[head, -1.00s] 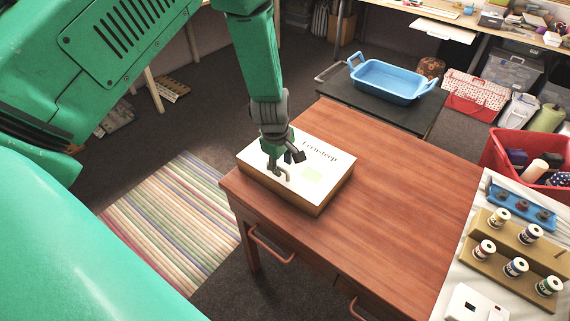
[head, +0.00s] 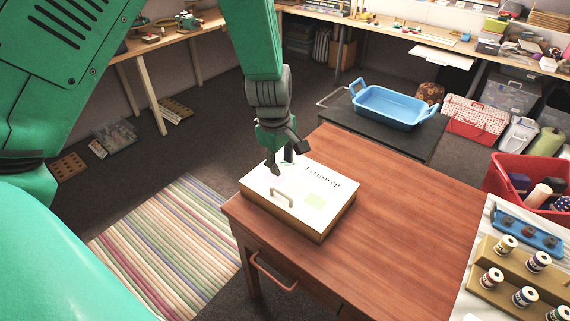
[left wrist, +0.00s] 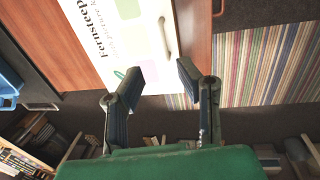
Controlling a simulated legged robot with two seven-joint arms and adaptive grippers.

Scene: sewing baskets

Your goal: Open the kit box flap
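The kit box (head: 325,205) is a flat box with a white, printed top and brown sides, lying closed on the wooden table. A pale bar handle (head: 281,198) stands on its top near the left front edge. The box top also shows in the left wrist view (left wrist: 135,30), with the handle (left wrist: 165,38) just ahead of the fingers. My left gripper (head: 282,163) points down over the far left part of the box, behind the handle and apart from it. Its two fingers (left wrist: 159,80) are spread with nothing between them. My right gripper is in neither view.
The wooden table (head: 415,215) is clear right of the box. Sewing spools (head: 525,295) and a red bin (head: 535,180) stand at the right. A blue tray (head: 390,105) lies on a dark stand behind. A striped rug (head: 165,245) covers the floor at left.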

